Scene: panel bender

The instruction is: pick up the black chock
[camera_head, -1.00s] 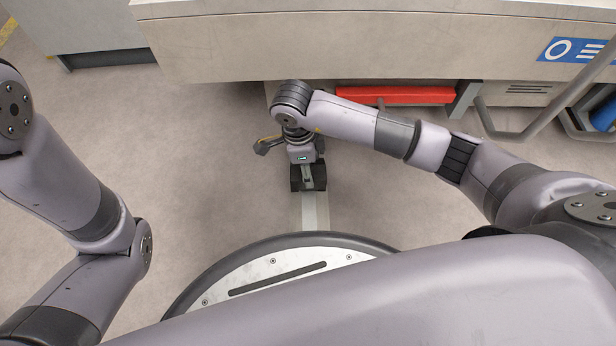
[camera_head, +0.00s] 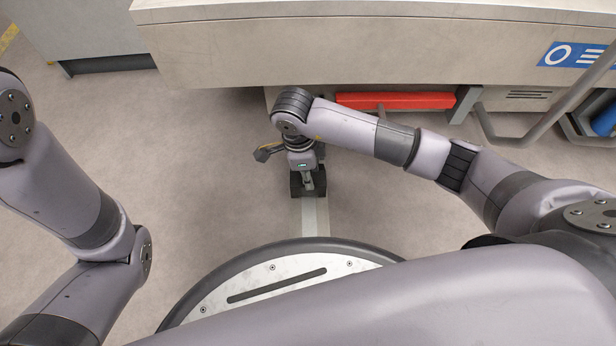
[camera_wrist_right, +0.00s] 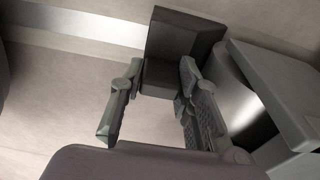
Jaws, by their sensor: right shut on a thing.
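The black chock (camera_head: 320,184) is low over the floor below my right wrist in the head view, partly covered by my right gripper (camera_head: 308,179). In the right wrist view the chock (camera_wrist_right: 186,38) is a dark, angled block at the far end of the fingers. My right gripper (camera_wrist_right: 160,100) is shut on its near, lower part, one finger on each side. I cannot tell whether the chock touches the floor. My left gripper is out of view; only my left arm shows.
A pale strip (camera_head: 315,216) runs along the floor below the chock. The beige machine (camera_head: 350,50) overhangs at the top, with a red bar (camera_head: 395,101) under its edge. A grey tube frame and a blue object (camera_head: 604,120) stand at right. Floor at left is clear.

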